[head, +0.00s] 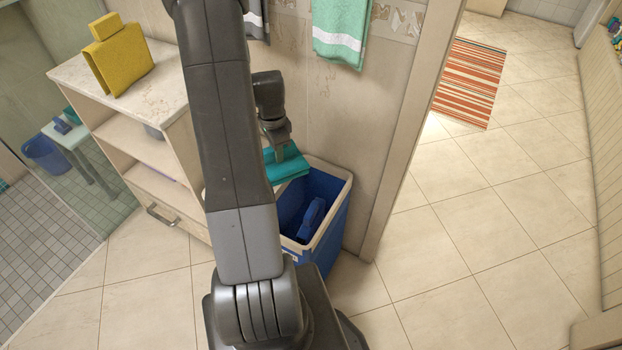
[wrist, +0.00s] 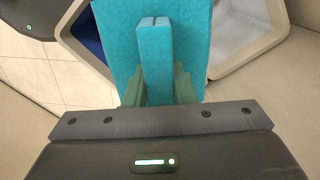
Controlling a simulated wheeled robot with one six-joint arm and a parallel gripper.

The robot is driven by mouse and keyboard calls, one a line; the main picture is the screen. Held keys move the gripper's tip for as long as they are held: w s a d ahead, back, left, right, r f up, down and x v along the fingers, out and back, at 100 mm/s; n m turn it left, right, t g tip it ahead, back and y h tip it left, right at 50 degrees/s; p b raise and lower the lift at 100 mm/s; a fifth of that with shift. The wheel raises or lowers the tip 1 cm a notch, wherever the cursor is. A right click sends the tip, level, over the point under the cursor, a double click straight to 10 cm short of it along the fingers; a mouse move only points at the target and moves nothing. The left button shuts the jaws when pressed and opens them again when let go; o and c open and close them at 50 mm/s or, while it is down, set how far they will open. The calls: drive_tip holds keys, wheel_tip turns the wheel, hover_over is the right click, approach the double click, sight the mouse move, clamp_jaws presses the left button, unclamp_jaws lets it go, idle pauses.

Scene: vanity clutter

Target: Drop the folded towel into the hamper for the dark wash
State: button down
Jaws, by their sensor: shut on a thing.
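My gripper (head: 278,148) is shut on a folded teal towel (head: 287,165), which is held in the air. In the wrist view my gripper (wrist: 157,85) pinches the towel (wrist: 118,30) between its two fingers. A blue hamper (head: 326,252) with a cream rim stands below and just right of the towel against the wall, with a dark blue item (head: 311,217) inside. In the wrist view one blue-lined opening (wrist: 84,32) lies left of the towel and a pale-lined bin (wrist: 243,28) lies right. The towel covers the space between them. My arm hides part of the head view.
A shelf unit (head: 127,138) with a folded yellow towel (head: 120,60) on top stands left of my arm. A green towel (head: 340,28) hangs on the wall above the hamper. A striped rug (head: 470,82) lies on the open tile floor at right.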

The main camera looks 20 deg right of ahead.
drive_tip(key=s+d+f+m+b, duration=0.2)
drive_tip(key=d+f+m+b, duration=0.2)
drive_tip(key=f+m, duration=0.2)
drive_tip(key=s+d+f+m+b, duration=0.3)
drive_tip(key=d+f+m+b, duration=0.1)
drive_tip(key=f+m+b, duration=0.1)
wheel_tip(320, 180, down, 2)
drive_tip(key=shift+d+m, duration=0.2)
drive_tip(key=shift+m, duration=0.4)
drive_tip(key=c, duration=1.1)
unclamp_jaws()
wheel_tip(320, 180, up, 14)
drive_tip(key=shift+f+p, duration=0.1)
drive_tip(key=shift+p, duration=0.95)
